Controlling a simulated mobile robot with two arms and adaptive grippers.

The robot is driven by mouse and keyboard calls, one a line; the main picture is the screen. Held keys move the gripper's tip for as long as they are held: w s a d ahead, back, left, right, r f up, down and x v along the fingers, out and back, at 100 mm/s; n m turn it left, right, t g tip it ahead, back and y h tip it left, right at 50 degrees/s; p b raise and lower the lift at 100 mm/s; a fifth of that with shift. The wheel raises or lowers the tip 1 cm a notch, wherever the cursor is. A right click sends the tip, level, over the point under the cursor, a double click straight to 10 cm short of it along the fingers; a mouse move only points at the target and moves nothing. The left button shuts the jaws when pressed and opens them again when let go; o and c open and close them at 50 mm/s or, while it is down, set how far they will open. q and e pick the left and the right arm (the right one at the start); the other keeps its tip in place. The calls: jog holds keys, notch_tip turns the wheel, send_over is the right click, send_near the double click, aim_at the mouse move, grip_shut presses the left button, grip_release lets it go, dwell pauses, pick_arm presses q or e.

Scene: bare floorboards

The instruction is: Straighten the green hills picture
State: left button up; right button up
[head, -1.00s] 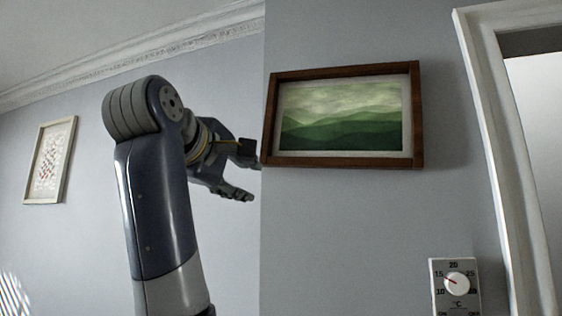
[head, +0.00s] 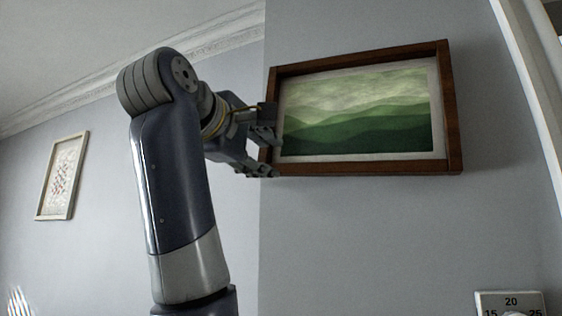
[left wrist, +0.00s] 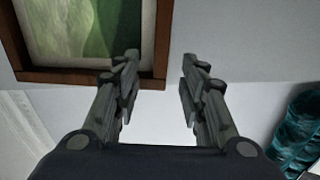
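The green hills picture (head: 360,112), in a dark brown wooden frame, hangs on the grey wall in the head view. Its top edge slopes up to the right there; its bottom edge looks nearly level. My left gripper (head: 271,154) overlaps the frame's lower left corner in that view. In the left wrist view, the picture (left wrist: 75,30) fills the upper left, and one frame corner lies between the fingertips of my open left gripper (left wrist: 160,62). A gap shows beside the frame; I cannot tell whether either finger touches it. My right gripper is out of view.
A small picture in a pale frame (head: 62,176) hangs on the left wall. A dial thermostat (head: 510,302) is at the lower right, beside a white door frame (head: 532,90). A teal object (left wrist: 300,132) shows at the right of the left wrist view.

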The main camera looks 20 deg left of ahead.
aim_at(282, 168)
pick_arm(q)
jog(key=w+p, duration=0.1)
jog(key=w, duration=0.4)
jog(key=shift+w+d+p, duration=0.1)
jog(key=shift+w+p, duration=0.15)
jog(key=shift+p, duration=0.1)
jog(key=shift+w+f+p, duration=0.1)
jog(key=shift+w+p, duration=0.2)
jog(key=shift+w, duration=0.7)
jog(key=c, duration=0.8)
grip_shut()
jog(key=shift+d+f+n+b, duration=0.5)
jog(key=shift+d+f+b, duration=0.1)
jog(key=shift+f+b, duration=0.2)
jog(key=shift+d, duration=0.1)
jog(key=o, duration=0.8)
grip_release()
jog(key=shift+r, duration=0.1)
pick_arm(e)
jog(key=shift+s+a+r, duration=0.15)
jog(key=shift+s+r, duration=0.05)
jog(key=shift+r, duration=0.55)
